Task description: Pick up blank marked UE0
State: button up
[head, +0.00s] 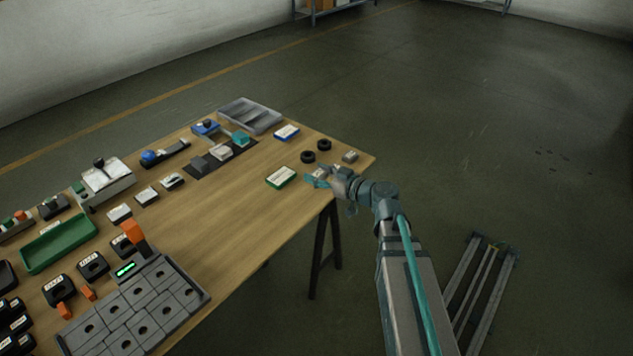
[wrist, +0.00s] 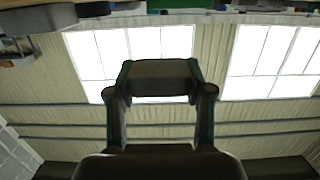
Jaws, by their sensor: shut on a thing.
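My gripper (head: 318,179) is over the right front edge of the wooden table in the head view, beside the green-edged white box. In the wrist view my gripper (wrist: 160,88) shows two teal fingers closed on the sides of a dark grey block (wrist: 158,70). The block spans the gap between the fingertips. No mark can be read on it, so I cannot tell whether it is the blank UE0. A small grey block (head: 349,156) lies on the table near the right corner, its mark too small to read.
Two black rings (head: 316,151) lie just behind my gripper. A green-edged white box (head: 281,177) is to its left, and a blue-and-white box (head: 286,132) farther back. A grey tray (head: 249,115) stands at the back. The table's middle (head: 225,215) is clear.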

jog(key=s+r+b, duration=0.4)
jog(key=s+b, duration=0.1)
jog(key=shift+s+d+r, duration=0.15)
jog(key=shift+s+d, duration=0.15)
jog(key=shift+d, duration=0.1)
